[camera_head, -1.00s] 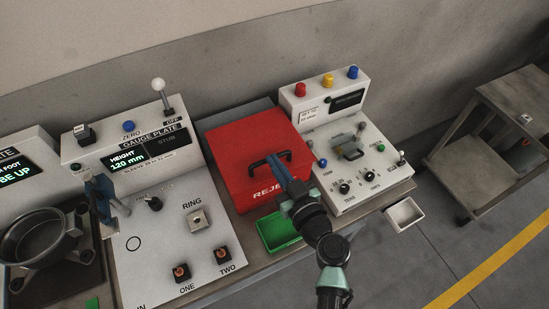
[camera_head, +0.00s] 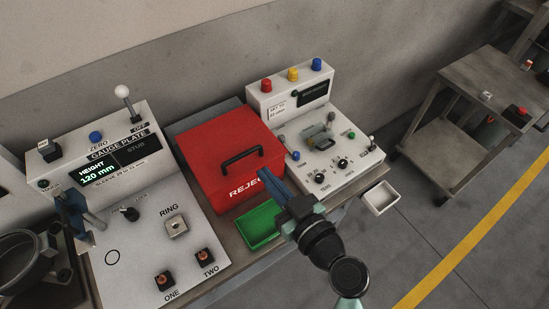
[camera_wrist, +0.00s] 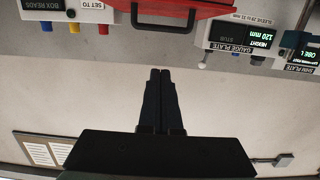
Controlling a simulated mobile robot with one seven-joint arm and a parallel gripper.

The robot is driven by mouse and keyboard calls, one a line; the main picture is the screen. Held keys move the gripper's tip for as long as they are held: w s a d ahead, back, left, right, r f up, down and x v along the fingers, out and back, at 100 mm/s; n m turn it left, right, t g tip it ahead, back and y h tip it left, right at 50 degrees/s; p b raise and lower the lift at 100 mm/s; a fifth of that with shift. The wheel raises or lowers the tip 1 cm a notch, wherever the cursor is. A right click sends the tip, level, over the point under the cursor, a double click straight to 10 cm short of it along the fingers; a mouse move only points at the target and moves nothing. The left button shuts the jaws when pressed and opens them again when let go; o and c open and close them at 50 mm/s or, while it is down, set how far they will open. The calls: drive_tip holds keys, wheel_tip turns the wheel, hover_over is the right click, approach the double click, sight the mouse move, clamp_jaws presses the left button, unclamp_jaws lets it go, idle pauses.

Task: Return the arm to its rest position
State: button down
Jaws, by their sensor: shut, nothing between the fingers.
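My gripper (camera_head: 266,178) is in the middle of the head view, in front of the red reject box and beside the green tray. Its blue fingers point up and left, and my arm comes in from the bottom. In the wrist view the dark fingers of my gripper (camera_wrist: 161,72) lie side by side, closed, with nothing between them. The wrist view is upside down and looks mostly at the wall (camera_wrist: 100,90).
The red reject box (camera_head: 205,160) has a black handle. The green tray (camera_head: 262,228) is in front of it. The gauge plate (camera_head: 140,240) stands left, a white panel (camera_head: 350,165) with coloured knobs right. A white bin (camera_head: 382,198) is right of the bench; a grey cart (camera_head: 455,90) stands farther right.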

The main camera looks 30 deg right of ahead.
drive_tip(key=shift+s+r, duration=0.1)
drive_tip(key=shift+s, duration=0.9)
drive_tip(key=w+a+r+n+t, duration=0.1)
drive_tip(key=w+a+r, duration=0.2)
drive_tip(key=r, duration=0.7)
drive_tip(key=w+a+r+n+t, duration=0.15)
drive_tip(key=w+a+r, duration=0.25)
drive_tip(key=r, duration=0.5)
drive_tip(key=w+a+r+t, duration=0.2)
drive_tip(key=w+a+r, duration=0.1)
drive_tip(key=r, duration=0.7)
drive_tip(key=s+a+r+m+t, duration=0.1)
drive_tip(key=s+a+r+t, duration=0.1)
drive_tip(key=r, duration=0.5)
drive_tip(key=s+a+r+m+t, duration=0.1)
drive_tip(key=s+a+r+t, duration=0.1)
drive_tip(key=s+r, duration=0.3)
drive_tip(key=s+a+r+m+t, duration=0.1)
drive_tip(key=s+a+r+t, duration=0.1)
drive_tip(key=r, duration=0.9)
drive_tip(key=shift+s+a+h, duration=0.3)
drive_tip(key=shift+s+a, duration=0.1)
drive_tip(key=shift+s, duration=0.4)
